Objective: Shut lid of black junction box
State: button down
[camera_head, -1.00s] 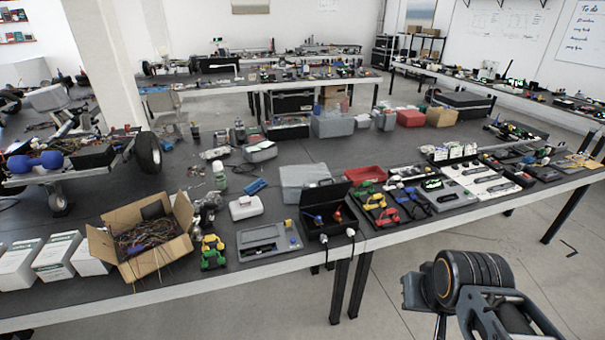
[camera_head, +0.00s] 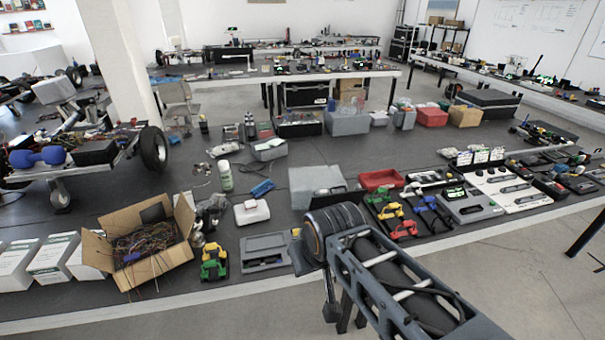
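The black junction box (camera_head: 298,262) is on the front edge of the near table, mostly hidden behind the joint of my arm. A dark strip that seems to be its raised lid (camera_head: 338,198) shows just above the joint. What seems to be the end of my arm, my gripper (camera_head: 331,312), hangs as a small dark part below the joint, in front of the table edge. Its fingers are too small and covered to tell open from shut. I cannot tell whether it touches the box.
A grey tray-like case (camera_head: 265,253) sits left of the box, with green and yellow toy-like parts (camera_head: 214,262) beyond it. Coloured tools (camera_head: 395,215) and a red tray (camera_head: 380,180) lie to the right. A cardboard box (camera_head: 140,245) of wires stands left. The floor in front is clear.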

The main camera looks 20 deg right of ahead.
aim_at(354, 197)
jog(key=z, duration=0.15)
jog(key=i, duration=0.9)
jog(key=z, duration=0.5)
